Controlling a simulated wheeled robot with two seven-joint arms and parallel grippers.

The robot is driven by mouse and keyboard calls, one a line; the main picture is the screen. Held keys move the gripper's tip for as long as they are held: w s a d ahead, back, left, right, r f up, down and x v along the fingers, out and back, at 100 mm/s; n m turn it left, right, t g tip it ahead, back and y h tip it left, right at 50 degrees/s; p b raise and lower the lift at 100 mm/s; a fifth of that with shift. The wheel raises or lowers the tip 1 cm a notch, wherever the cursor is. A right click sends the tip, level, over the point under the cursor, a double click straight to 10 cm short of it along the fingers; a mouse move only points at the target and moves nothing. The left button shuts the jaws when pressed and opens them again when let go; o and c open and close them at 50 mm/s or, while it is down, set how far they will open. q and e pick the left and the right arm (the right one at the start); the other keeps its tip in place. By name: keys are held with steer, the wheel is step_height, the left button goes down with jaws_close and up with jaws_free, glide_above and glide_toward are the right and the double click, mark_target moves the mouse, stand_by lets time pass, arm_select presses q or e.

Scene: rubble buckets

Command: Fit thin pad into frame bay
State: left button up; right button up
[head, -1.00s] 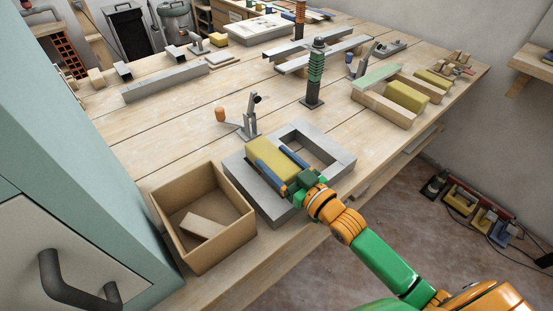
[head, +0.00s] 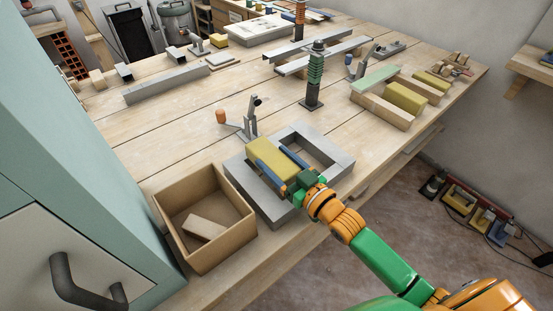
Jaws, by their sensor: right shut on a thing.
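A grey frame (head: 336,160) lies flat near the front edge of the workbench. It has an open bay on its right side. A yellow block-like pad (head: 273,159) sits at the frame's left part. My right gripper (head: 280,162) is shut on this yellow pad, with blue fingers along its sides. I cannot tell whether the pad rests inside a bay or just above it, since the pad and gripper hide that part of the frame. My left gripper is not in view.
A cardboard box (head: 244,234) with a wooden block (head: 204,228) inside stands left of the frame. A toggle clamp (head: 248,124) stands behind it. A green-banded post (head: 314,84) and another yellow block (head: 406,97) between wooden bars are farther back. Bench between is clear.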

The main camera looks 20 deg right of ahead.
mark_target(293, 180)
stand_by(0.3)
steer(key=shift+p, duration=0.4)
stand_by(0.3)
steer(key=shift+f+b, duration=0.35)
steer(key=shift+f, duration=0.25)
steer(key=o, duration=1.3)
steer(key=v, duration=0.7)
